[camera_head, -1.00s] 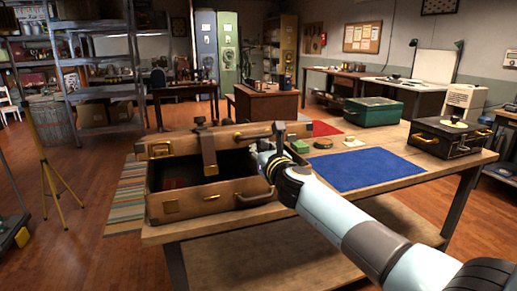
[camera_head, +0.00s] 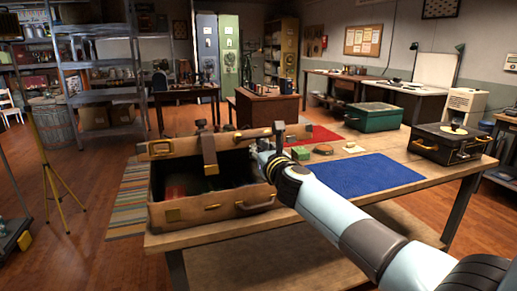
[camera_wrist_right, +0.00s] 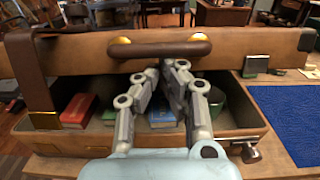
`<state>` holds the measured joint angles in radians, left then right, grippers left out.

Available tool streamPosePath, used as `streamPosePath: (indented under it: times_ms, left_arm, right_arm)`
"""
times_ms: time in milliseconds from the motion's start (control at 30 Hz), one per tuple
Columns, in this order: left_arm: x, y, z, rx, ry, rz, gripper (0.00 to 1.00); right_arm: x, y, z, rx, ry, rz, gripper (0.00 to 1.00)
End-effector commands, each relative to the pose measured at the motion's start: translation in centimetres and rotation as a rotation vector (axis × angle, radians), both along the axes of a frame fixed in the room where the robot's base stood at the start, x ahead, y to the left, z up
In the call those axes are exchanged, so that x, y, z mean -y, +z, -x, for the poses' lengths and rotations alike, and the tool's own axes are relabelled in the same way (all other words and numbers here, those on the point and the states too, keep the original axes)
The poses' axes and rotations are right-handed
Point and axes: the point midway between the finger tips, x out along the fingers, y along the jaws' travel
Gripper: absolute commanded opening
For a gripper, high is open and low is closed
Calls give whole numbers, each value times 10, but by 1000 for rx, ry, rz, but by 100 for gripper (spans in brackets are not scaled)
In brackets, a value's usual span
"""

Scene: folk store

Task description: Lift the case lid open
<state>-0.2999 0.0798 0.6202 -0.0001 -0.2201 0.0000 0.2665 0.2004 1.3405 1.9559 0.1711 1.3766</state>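The brown case (camera_head: 215,208) stands on the wooden table's left part. Its lid (camera_head: 180,147) is partly raised, with a dark gap between lid and base. In the right wrist view the lid's front (camera_wrist_right: 80,55) crosses the picture, with its brown handle (camera_wrist_right: 160,48) at the top. Inside lie a red book (camera_wrist_right: 78,108), a blue book (camera_wrist_right: 162,116) and something green. My right gripper (camera_head: 266,148) reaches to the lid's front. Its fingers (camera_wrist_right: 165,70) converge just below the handle and look shut; their exact contact is hidden. My left gripper is not in view.
A black case (camera_head: 447,143) and a green case (camera_head: 374,116) stand farther right and back. A yellow tripod (camera_head: 55,185) stands left of the table.

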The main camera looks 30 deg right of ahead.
Motion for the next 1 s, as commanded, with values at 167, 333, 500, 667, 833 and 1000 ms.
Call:
streamPosePath:
  times_ms: [167,333,500,667,833,1000]
  left_arm:
    - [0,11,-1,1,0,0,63]
    - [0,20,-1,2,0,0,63]
    - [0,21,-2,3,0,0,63]
    - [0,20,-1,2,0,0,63]
    - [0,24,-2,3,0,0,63]
    - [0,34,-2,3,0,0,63]
  right_arm:
    - [1,14,-4,3,0,1,0]
    - [1,25,-8,4,0,1,0]
    - [2,25,-9,3,1,1,0]
    - [2,25,-8,3,0,1,0]
    - [2,29,-10,3,0,1,0]
    - [3,40,-14,3,0,1,0]
